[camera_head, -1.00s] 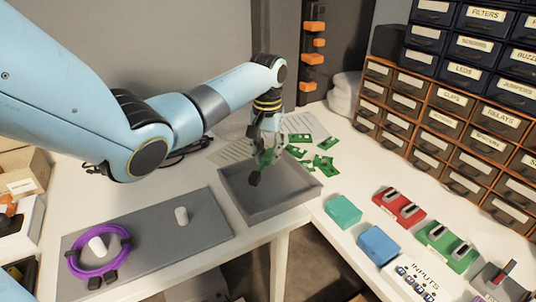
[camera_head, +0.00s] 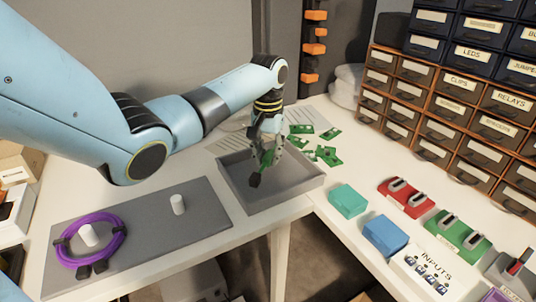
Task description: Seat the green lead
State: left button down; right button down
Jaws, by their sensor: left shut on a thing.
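My left gripper (camera_head: 266,148) points down over the grey tray (camera_head: 285,198) and is shut on the green lead (camera_head: 267,158). Only a short green part of the lead shows at the fingers, with a black plug end (camera_head: 255,180) hanging below, over the tray's left part. Whether the plug touches the tray floor I cannot tell. The rest of the lead is hidden by the gripper. A white board marked INPUTS (camera_head: 422,271), with a row of small sockets, lies at the lower right, well away from the gripper. My right gripper is not in view.
Teal (camera_head: 347,201) and blue (camera_head: 384,236) boxes, red (camera_head: 405,198) and green (camera_head: 458,236) clamp blocks stand right. Green circuit boards (camera_head: 327,154) lie behind the tray.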

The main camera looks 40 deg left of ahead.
aim_at(268, 177)
pick_arm(q)
jog(key=shift+f+b, duration=0.9)
jog(key=shift+f, duration=1.3)
jog(key=c, duration=1.1)
grip_release()
notch_tip(268, 177, up, 12)
jog(key=shift+f, duration=0.1)
